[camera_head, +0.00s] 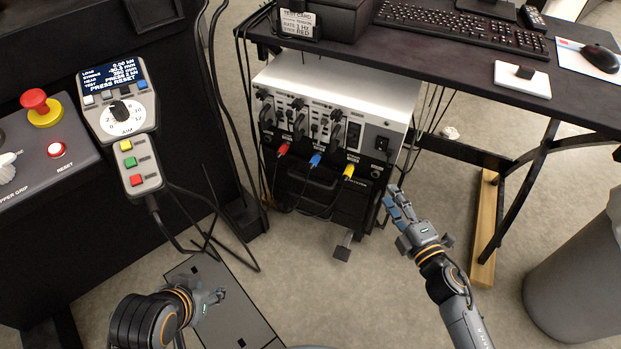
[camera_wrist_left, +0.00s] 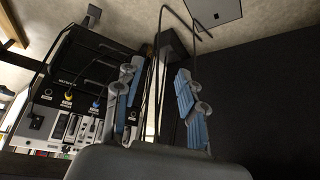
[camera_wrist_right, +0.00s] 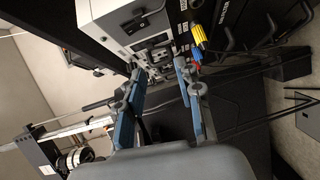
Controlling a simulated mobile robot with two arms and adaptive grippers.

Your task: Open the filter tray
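The filter tray (camera_head: 337,203) appears to be the black front with a bar handle low in the silver-topped cabinet, beneath the coloured plugs. It looks flush with the cabinet. A label there seems to read "filter". In the left wrist view, the black front (camera_wrist_left: 83,72) shows upside down at the left. The right wrist view shows it (camera_wrist_right: 228,14) at the top right. My right gripper (camera_head: 398,203) is open and empty, right of the cabinet and apart from the handle. My left gripper (camera_head: 215,297) is open and empty, low at the left, well away from the cabinet.
Red (camera_head: 283,149), blue (camera_head: 316,160) and yellow (camera_head: 348,172) plugs with hanging cables sit above the tray. A desk (camera_head: 470,60) overhangs the cabinet. A grey bin (camera_head: 570,285) stands at right. A pendant controller (camera_head: 121,115) hangs left. The floor before the cabinet is largely clear.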

